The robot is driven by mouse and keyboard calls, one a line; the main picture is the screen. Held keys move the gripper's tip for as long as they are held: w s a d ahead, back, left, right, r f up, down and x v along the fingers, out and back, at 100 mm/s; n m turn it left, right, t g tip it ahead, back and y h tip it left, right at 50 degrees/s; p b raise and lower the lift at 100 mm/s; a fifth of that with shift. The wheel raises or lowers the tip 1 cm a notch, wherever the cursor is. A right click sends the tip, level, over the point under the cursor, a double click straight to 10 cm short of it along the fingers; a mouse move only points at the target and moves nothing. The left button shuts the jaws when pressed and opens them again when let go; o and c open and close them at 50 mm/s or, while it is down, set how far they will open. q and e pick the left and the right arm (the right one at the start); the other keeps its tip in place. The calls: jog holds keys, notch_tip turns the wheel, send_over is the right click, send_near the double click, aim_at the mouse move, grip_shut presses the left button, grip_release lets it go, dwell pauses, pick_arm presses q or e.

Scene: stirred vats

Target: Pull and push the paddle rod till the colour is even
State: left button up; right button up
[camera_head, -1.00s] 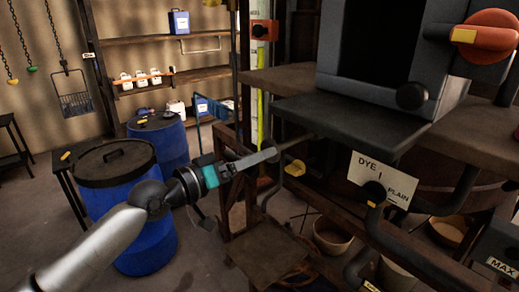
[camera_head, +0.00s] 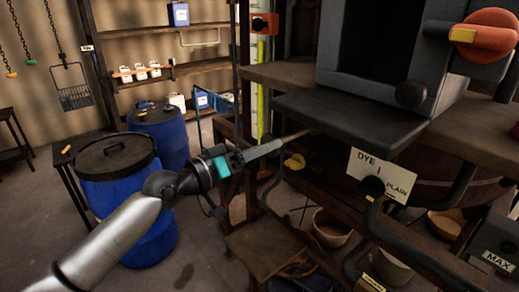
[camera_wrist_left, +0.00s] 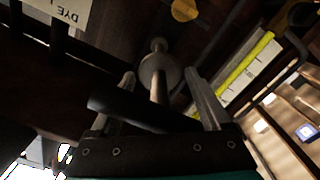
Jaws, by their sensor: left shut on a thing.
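My left gripper (camera_head: 268,149) is shut on the handle end of the paddle rod (camera_head: 296,135). The thin rod runs from it to the right, toward the frame below the dark ledge. In the left wrist view, a dark crossbar handle (camera_wrist_left: 140,112) lies between my fingers, and the pale rod (camera_wrist_left: 158,86) runs away to a round collar. A wooden vat (camera_head: 425,192) shows partly behind the card "DYE 1 PLAIN" (camera_head: 382,176). The paddle and the liquid are hidden, so the colour cannot be seen. My right gripper is not in view.
A dark ledge (camera_head: 350,118) juts out above the rod. Black bent pipes (camera_head: 372,230) and a yellow tag (camera_head: 295,162) are close by. Blue drums (camera_head: 115,190) stand at left. Bowls (camera_head: 331,228) sit low beneath the frame. Open floor lies in front of the drums.

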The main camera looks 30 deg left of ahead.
pick_arm(q)
grip_shut()
dwell(0.3)
